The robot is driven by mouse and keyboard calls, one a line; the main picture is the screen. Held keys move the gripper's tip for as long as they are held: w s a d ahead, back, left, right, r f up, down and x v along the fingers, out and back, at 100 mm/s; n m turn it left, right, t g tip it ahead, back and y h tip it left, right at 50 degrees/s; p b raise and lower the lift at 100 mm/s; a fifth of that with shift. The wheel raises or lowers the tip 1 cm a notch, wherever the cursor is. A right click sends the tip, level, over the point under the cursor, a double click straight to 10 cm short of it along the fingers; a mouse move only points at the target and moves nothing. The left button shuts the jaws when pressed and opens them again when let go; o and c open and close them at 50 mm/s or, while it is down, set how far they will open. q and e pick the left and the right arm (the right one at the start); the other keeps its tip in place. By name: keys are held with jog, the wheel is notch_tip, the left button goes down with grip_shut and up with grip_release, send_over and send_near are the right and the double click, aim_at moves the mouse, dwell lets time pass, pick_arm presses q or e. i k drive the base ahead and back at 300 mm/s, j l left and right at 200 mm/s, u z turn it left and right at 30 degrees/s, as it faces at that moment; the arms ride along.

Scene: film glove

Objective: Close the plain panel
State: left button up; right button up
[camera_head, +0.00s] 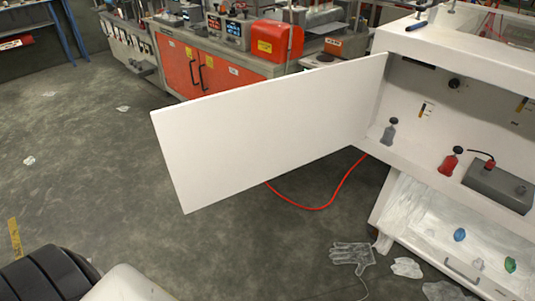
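The plain panel (265,130) is a flat white door in the middle of the head view. It stands swung out to the left from the white cabinet (455,60) on the right, joined near the cabinet's left side. The cabinet's inside shows open, with a grey bottle (389,131), a red bottle (451,161) and a grey box (498,186) in it. A black ribbed part and a white rounded part at the bottom left look like my own arm. Neither gripper's fingers can be seen.
A clear film glove (352,254) and crumpled film (407,268) lie on the floor below the panel. A red cable (318,207) runs under it. A bench with orange doors (190,68) stands behind. The floor at left is mostly free.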

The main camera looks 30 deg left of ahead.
aim_at(216, 147)
jog(key=k+z, duration=0.15)
jog(key=z, duration=0.3)
jog(key=k+z, duration=0.1)
jog(key=z, duration=0.35)
jog(key=k+z, duration=0.15)
jog(key=z, duration=0.3)
jog(key=j, duration=0.55)
jog(key=k+j, duration=0.15)
jog(key=j, duration=0.35)
jog(key=j+z, duration=0.1)
jog(key=j, duration=0.45)
jog(key=k+j, duration=0.15)
jog(key=j, duration=0.4)
jog(key=k+j, duration=0.1)
jog(key=j, duration=0.4)
